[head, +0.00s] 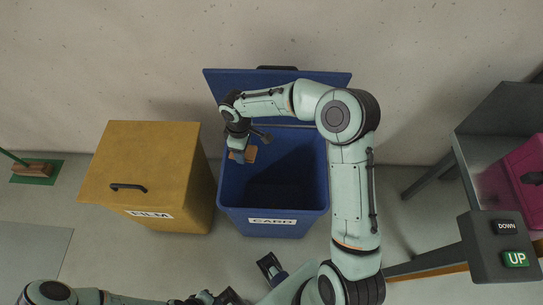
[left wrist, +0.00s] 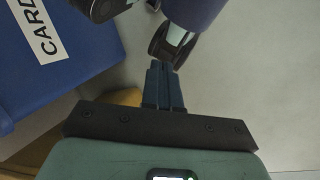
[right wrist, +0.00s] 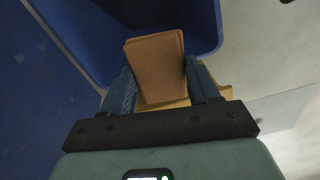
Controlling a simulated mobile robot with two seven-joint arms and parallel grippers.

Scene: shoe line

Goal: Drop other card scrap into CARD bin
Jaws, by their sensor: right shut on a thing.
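The blue CARD bin (head: 272,228) stands open with its lid (head: 335,78) raised against the wall. A brown piece of card scrap (head: 250,154) is over the left part of its opening. My right gripper (head: 238,154) is shut on this scrap. In the right wrist view the scrap (right wrist: 155,65) sits between both fingers, above the bin's blue rim. My left gripper (left wrist: 164,68) is shut and empty, low in front of the bins. The CARD label (left wrist: 42,35) shows at the upper left of the left wrist view.
A yellow FILM bin (head: 140,165) with a closed lid stands directly left of the CARD bin. At the right are a grey table (head: 490,150) with a pink case (head: 520,175) and an UP/DOWN button box (head: 490,240). A brush (head: 32,170) lies at far left.

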